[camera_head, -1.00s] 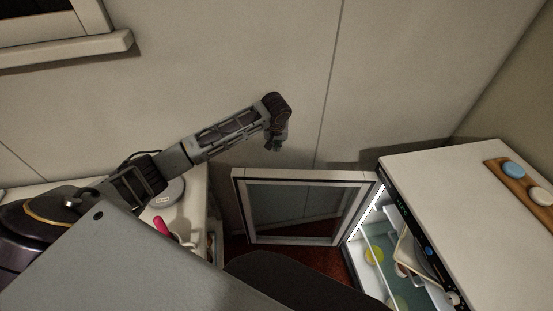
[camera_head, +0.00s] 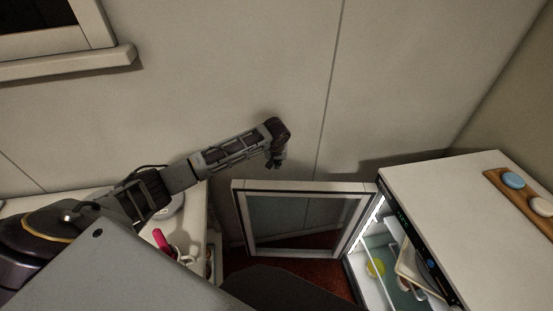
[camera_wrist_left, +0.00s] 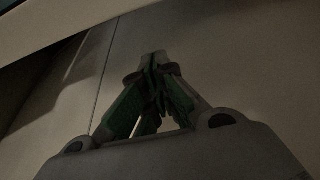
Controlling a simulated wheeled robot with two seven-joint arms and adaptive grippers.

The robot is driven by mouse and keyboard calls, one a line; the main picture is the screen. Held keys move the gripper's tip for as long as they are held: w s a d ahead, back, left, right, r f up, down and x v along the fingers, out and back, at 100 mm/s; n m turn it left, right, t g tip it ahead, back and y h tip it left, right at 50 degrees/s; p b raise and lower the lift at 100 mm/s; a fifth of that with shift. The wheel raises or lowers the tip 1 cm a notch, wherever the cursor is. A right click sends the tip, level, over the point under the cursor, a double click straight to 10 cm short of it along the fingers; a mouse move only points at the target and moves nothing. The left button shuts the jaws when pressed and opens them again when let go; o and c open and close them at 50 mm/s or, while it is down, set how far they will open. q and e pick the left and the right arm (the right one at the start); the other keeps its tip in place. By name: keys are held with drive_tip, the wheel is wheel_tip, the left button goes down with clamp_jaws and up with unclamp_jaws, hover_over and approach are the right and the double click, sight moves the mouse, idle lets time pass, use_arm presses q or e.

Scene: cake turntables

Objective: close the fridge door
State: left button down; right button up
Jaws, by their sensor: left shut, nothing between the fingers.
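The fridge (camera_head: 460,195) stands at the right, with its lit interior showing. Its door (camera_head: 305,187) is swung wide open to the left, with a dark glass panel in a pale frame. My left gripper (camera_head: 276,163) is above the door's top edge, near the wall, and looks apart from the door. In the left wrist view the fingers of my left gripper (camera_wrist_left: 158,70) meet at the tips, shut and empty. A pale edge (camera_wrist_left: 50,25) crosses the top left corner of that view. My right gripper is not in view.
A counter (camera_head: 198,215) at the left holds a cup with a pink-handled item (camera_head: 161,240). A wooden tray (camera_head: 520,192) with round items lies on the fridge top. The wall is close behind the door.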

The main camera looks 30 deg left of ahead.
use_arm(q)
drive_tip(key=f, duration=0.1)
drive_tip(key=s+f, duration=0.1)
drive_tip(key=s+d+f+p, duration=0.1)
drive_tip(key=shift+s+f, duration=0.25)
drive_tip(key=shift+f, duration=0.1)
idle(0.7)
drive_tip(key=shift+s+d, duration=0.15)
idle(0.3)
